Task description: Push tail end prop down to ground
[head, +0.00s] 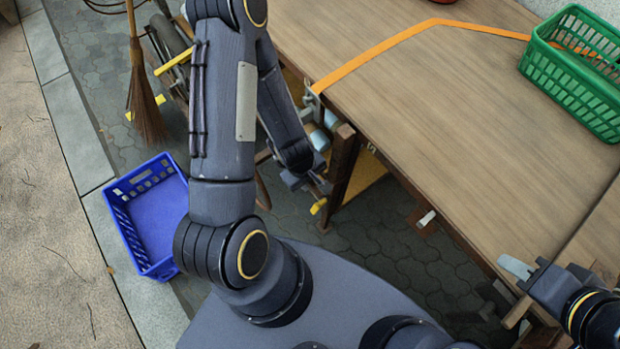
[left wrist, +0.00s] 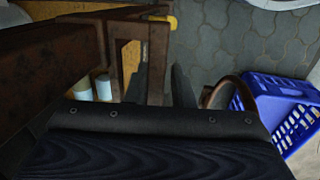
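A dark brown wooden post (head: 343,160) stands under the edge of the wooden cart top (head: 470,120) in the head view; I take it for the tail end prop, but cannot be sure. A brown wooden frame with an upright (left wrist: 128,55) shows in the left wrist view. My left gripper (head: 318,190) points downward close beside the post.
A blue crate (head: 153,205) lies on the paving to the left, and shows at the right of the left wrist view (left wrist: 287,105). A broom (head: 143,95) stands behind it. A green basket (head: 574,72) sits on the cart top. Grey paving (head: 385,255) is open below the cart.

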